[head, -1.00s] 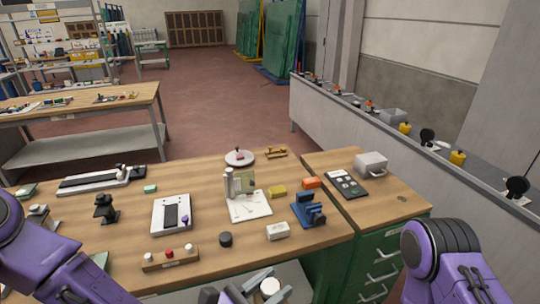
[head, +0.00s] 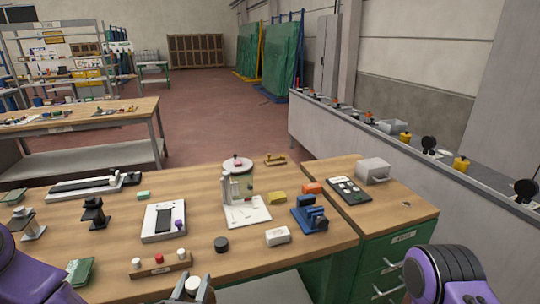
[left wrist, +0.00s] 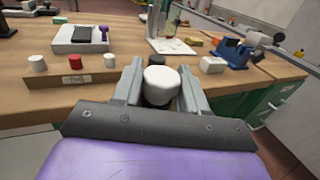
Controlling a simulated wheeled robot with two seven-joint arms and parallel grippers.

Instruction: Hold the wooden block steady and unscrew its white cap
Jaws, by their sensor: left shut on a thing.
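A low wooden block (head: 163,267) with a label on its front lies at the front of the bench. Two white caps, left (head: 136,263) and right (head: 181,255), stand on it with a red cap (head: 158,259) between them. The block (left wrist: 88,78) is left of my left gripper in the left wrist view. My left gripper (head: 192,286) is at the bench's front edge, right of the block and apart from it. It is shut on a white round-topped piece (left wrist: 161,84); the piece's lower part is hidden. My right gripper is out of view.
A black puck (head: 221,244), a white block (head: 277,236) and a blue clamp-like fixture (head: 310,216) stand to the right. A white device (head: 163,222) lies behind the block. Bare bench top lies between the block and the puck.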

